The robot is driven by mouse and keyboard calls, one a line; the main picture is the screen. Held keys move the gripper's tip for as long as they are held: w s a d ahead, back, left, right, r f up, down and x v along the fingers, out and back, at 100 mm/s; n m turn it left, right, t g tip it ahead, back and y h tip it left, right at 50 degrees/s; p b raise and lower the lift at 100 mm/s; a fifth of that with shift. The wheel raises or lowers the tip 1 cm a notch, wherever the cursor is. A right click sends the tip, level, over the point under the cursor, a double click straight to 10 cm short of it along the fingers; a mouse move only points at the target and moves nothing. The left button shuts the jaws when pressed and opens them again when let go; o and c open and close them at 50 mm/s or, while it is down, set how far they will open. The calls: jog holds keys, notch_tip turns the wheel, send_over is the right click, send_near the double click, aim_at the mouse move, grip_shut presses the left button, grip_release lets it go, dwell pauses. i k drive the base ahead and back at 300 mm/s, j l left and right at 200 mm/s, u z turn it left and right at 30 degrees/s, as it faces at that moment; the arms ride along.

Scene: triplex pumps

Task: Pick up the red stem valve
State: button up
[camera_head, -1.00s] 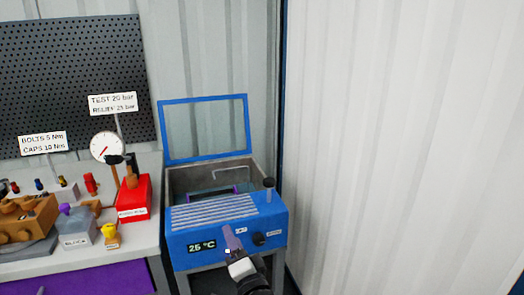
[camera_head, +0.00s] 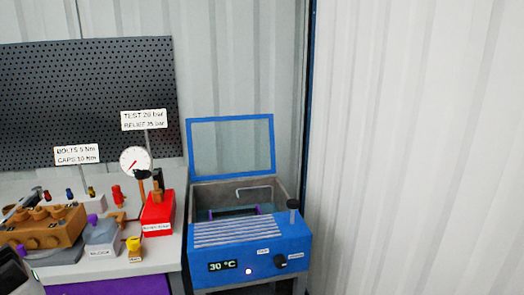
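A small upright red piece (camera_head: 117,195), which looks like a red stem valve, stands near the back of the bench, left of the gauge. A smaller red-topped piece (camera_head: 47,196) stands further left in a row with blue and yellowish ones; I cannot tell for sure which is the red stem valve. A dark and light shape at the lower left edge looks like part of my arm. The fingers of my gripper do not show.
A brown pump block (camera_head: 42,228), a grey block with a purple knob (camera_head: 101,232), a yellow piece (camera_head: 134,244) and a red box (camera_head: 158,214) crowd the bench. A pressure gauge (camera_head: 134,158) stands behind. A blue bath (camera_head: 270,240) with raised lid stands right.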

aim_at(47, 198)
jog(key=i+j+u, duration=0.1)
jog(key=j+u, duration=0.2)
jog(key=i+j+u, duration=0.25)
jog(key=j, duration=0.15)
jog(key=j+u, duration=0.3)
jog(key=i+j+u, duration=0.25)
jog(key=j, duration=0.1)
